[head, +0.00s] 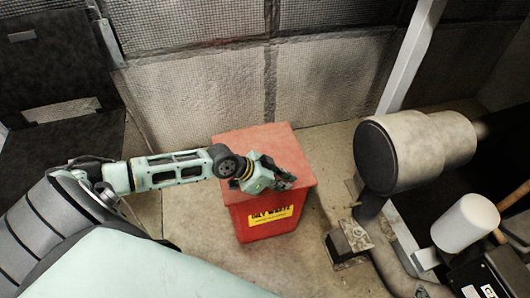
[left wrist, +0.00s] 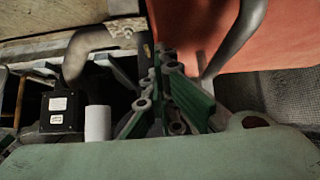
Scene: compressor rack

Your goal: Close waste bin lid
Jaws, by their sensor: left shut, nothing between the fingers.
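The red waste bin (head: 240,218) stands on the floor in the head view, with a yellow label on its front. Its red lid (head: 265,140) lies flat across the top and looks shut; no opening shows. My left gripper (head: 288,180) is shut and empty, over the front right part of the lid. I cannot tell whether it touches the lid. In the left wrist view the fingers of my left gripper (left wrist: 165,65) are close together, with a red surface of the bin or lid at upper right. My right gripper is not in view.
A large grey cylinder (head: 425,150) on pipework stands right of the bin. A white cylinder (head: 465,222) is farther right. A quilted wall (head: 320,80) stands behind, and a dark panel (head: 55,65) is at the left. Some bare floor lies around the bin.

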